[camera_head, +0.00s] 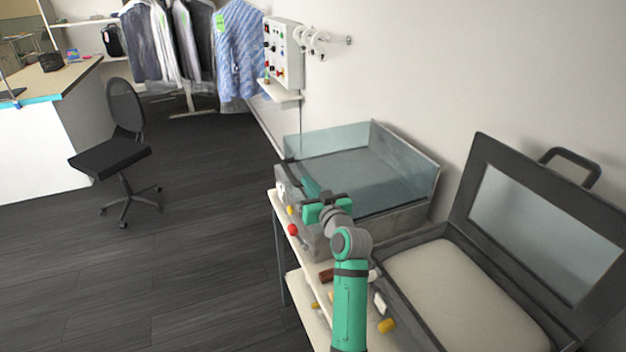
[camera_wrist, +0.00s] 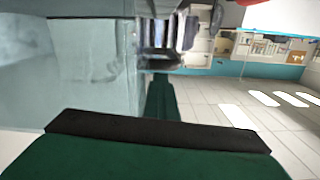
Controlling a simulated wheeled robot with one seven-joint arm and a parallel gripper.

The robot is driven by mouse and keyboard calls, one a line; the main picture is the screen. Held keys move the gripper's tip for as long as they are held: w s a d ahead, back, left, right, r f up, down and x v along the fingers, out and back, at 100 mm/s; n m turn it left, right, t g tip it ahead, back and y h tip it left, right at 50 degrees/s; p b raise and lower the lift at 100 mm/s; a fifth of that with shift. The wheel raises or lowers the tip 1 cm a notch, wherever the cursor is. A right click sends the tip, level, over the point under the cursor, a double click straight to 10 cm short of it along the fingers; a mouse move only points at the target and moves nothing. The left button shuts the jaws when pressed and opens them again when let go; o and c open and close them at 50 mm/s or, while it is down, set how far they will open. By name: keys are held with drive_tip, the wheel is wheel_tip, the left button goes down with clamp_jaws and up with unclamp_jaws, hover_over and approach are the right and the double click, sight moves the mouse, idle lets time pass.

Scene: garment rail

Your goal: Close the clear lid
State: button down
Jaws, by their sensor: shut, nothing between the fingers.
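A clear, bluish lid (camera_head: 345,170) with upright see-through side panels sits over a grey unit (camera_head: 400,218) against the wall. I cannot tell its exact tilt. My gripper (camera_head: 310,187) is shut and empty at the lid's near left corner, above the unit's front; whether it touches the lid is unclear. In the wrist view a clear panel (camera_wrist: 75,70) fills the left side, close beside my gripper (camera_wrist: 158,105). Parts of the unit's front are hidden behind my arm.
A dark case stands open at right, its windowed cover (camera_head: 540,235) raised above a pale pad (camera_head: 465,295). A red knob (camera_head: 293,230) and small items lie along the shelf front. A control box (camera_head: 284,52) hangs behind. Floor at left is clear up to the chair (camera_head: 118,150).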

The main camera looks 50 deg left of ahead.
drive_tip(key=shift+f, duration=0.85)
drive_tip(key=r, duration=0.4)
drive_tip(key=shift+w+d+r, duration=0.1)
drive_tip(key=shift+d+r, duration=0.2)
drive_tip(key=shift+d, duration=0.05)
drive_tip(key=r+v, duration=0.1)
drive_tip(key=v, duration=0.9)
drive_tip(key=shift+s, duration=0.3)
drive_tip(key=shift+w, duration=0.15)
